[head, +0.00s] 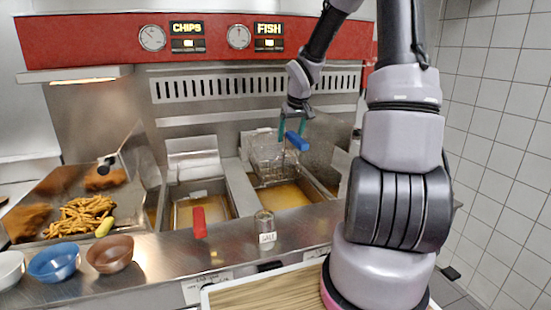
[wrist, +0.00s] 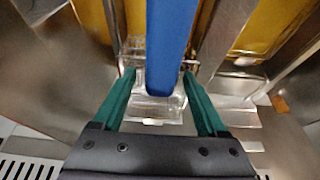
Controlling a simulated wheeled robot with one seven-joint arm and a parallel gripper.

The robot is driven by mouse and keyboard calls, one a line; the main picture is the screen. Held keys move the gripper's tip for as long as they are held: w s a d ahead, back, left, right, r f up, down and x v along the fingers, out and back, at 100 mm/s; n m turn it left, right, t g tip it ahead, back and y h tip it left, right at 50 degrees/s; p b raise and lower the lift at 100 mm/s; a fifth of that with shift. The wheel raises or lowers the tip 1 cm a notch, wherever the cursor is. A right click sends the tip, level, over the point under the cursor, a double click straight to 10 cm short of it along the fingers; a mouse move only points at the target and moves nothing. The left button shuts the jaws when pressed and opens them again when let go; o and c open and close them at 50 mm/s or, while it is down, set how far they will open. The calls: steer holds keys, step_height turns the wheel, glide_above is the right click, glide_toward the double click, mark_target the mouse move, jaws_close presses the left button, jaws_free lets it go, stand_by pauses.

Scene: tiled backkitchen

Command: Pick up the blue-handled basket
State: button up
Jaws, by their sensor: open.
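The blue-handled basket (head: 268,152) is a wire mesh basket above the right-hand fryer vat in the head view. Its blue handle (head: 297,141) points toward the front. In the wrist view the blue handle (wrist: 168,45) runs down from the top edge and ends between the fingers. My gripper (head: 293,130) is over the handle, its teal fingers pointing down. In the wrist view my gripper (wrist: 158,76) is open, with one finger on each side of the handle. Whether a finger touches the handle I cannot tell.
A red handle (head: 199,222) stands at the left vat (head: 205,208). A salt shaker (head: 265,226) stands on the steel counter in front. Bowls, including a blue one (head: 54,262), and chips (head: 80,217) are at the left. A tiled wall (head: 500,130) bounds the right.

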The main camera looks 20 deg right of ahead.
steer(key=shift+f, duration=0.1)
jaws_close()
steer(key=shift+w, duration=0.1)
stand_by(1.3)
